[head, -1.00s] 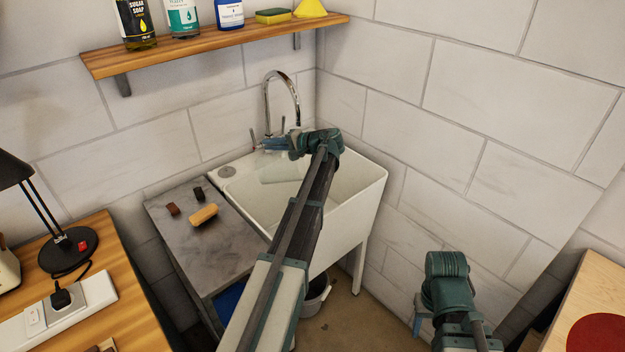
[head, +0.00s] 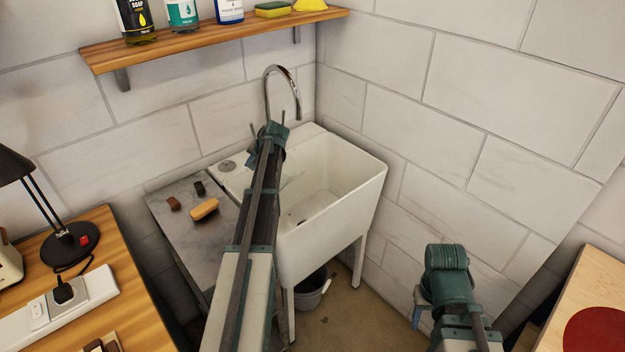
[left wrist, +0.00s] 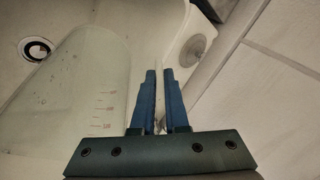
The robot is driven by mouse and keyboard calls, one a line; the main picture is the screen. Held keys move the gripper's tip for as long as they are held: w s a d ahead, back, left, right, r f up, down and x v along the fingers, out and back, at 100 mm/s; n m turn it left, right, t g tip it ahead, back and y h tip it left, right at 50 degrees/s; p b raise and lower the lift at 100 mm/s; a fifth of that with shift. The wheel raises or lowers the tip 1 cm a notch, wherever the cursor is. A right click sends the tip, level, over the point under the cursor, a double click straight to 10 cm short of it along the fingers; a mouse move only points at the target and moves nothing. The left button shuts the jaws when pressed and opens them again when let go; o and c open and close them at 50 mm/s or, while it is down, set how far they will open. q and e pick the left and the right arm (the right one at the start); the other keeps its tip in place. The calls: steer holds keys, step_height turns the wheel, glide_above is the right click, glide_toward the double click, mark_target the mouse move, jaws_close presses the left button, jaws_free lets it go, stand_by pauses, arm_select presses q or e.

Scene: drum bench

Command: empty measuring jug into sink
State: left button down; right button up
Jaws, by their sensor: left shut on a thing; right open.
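The measuring jug (left wrist: 85,85) is clear with red marks and shows in the left wrist view beside my left gripper (left wrist: 160,75). Its jaws are shut on the jug's edge or handle; which part is hard to tell. The jug looks tilted over the white sink (head: 340,190), its far end near the drain (left wrist: 33,48). Whether it holds liquid I cannot tell. In the head view my left arm mostly hides the jug, and the left gripper (head: 252,158) is at the sink's left side. My right gripper (head: 424,304) is open and empty, low at the right.
A chrome tap (head: 283,85) rises behind the sink. A brush (head: 204,209) and small blocks lie on the grey counter (head: 180,235) to the left. A shelf (head: 200,45) with bottles hangs above. A bucket (head: 312,290) stands beneath the sink.

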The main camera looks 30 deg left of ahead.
arm_select(q)
steer(key=shift+s+a+f+h+b, duration=0.2)
steer(key=shift+a+f+h, duration=0.15)
steer(key=shift+f, duration=0.2)
steer(key=shift+s+a+f+h+b, duration=0.15)
steer(key=shift+a+f+h+b, duration=0.1)
steer(key=shift+a+f, duration=0.25)
steer(key=a+t+h+p, duration=0.1)
steer(key=p, duration=0.1)
steer(key=s+a+r+n+h+p, duration=0.1)
steer(key=h+p, duration=0.1)
steer(key=shift+a+r+t, duration=0.3)
steer(key=shift+a+t, duration=0.05)
steer(key=shift+t, duration=0.05)
steer(key=shift+s+a+t+h, duration=0.2)
steer(key=shift+t+h, duration=0.1)
steer(key=shift+h, duration=0.8)
